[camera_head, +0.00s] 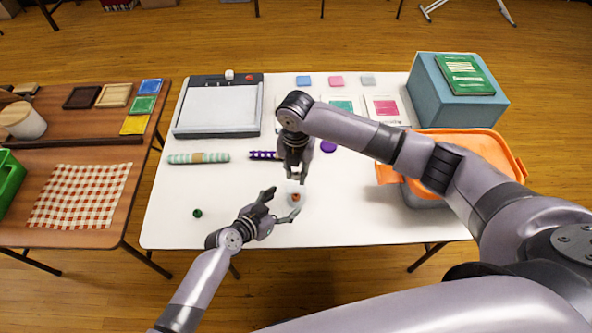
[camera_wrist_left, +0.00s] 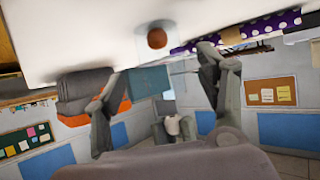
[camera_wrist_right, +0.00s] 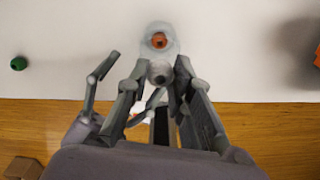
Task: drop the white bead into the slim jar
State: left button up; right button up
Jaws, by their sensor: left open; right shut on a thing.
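My right gripper (camera_head: 296,179) is shut on the white bead, seen between its fingertips in the right wrist view (camera_wrist_right: 160,73). It is just behind and above the slim jar (camera_head: 296,199), a small clear jar on the white table with an orange-brown bead (camera_wrist_right: 159,41) inside. In the left wrist view, that bead shows (camera_wrist_left: 157,38) while the clear jar wall is hard to make out. My left gripper (camera_head: 284,204) is open, its fingers spread at the jar's near left side. I cannot tell whether they touch the jar.
A green bead (camera_head: 197,213) lies at the table's front left. Rolled paper (camera_head: 199,158) and a paper trimmer (camera_head: 218,107) are farther back. An orange-rimmed bin (camera_head: 470,140) and a blue-grey box (camera_head: 455,90) stand at right. The table's front right is clear.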

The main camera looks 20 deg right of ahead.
aim_at(296, 192)
pick_arm(q)
jog(key=shift+x, duration=3.15)
jog(key=shift+c, duration=0.2)
jog(key=c, duration=0.7)
jog(key=shift+c, duration=0.2)
pick_arm(e)
jog(key=shift+f, duration=0.5)
jog(key=shift+f, duration=0.35)
jog(key=shift+f, duration=0.45)
